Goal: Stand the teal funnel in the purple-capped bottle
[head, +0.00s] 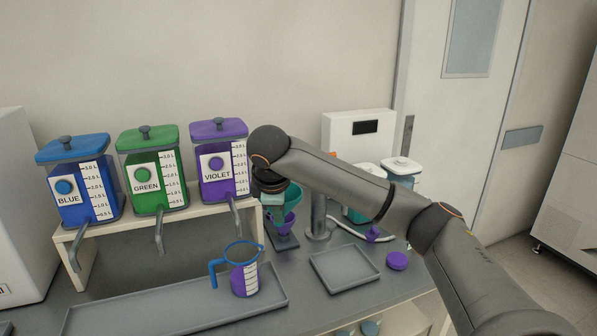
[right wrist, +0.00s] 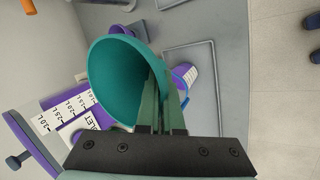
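My right gripper (right wrist: 163,95) is shut on the rim of the teal funnel (right wrist: 112,75), with the funnel's wide mouth facing the wrist camera. In the head view the funnel (head: 292,194) hangs below my wrist, partly hidden, in the air in front of the wall. A purple funnel-like piece (head: 286,222) is just below it, above a small grey base; whether they touch is unclear. A loose purple cap (head: 397,260) lies on the bench at the right. I cannot make out the purple-capped bottle for certain; my arm hides part of the bench. My left gripper is out of view.
Blue (head: 85,190), green (head: 152,175) and violet (head: 220,165) dispensers stand on a shelf at left. A measuring jug (head: 243,272) with violet liquid stands on the long tray (head: 130,316). A small grey tray (head: 345,271) is empty. Lidded containers (head: 402,170) stand behind my arm.

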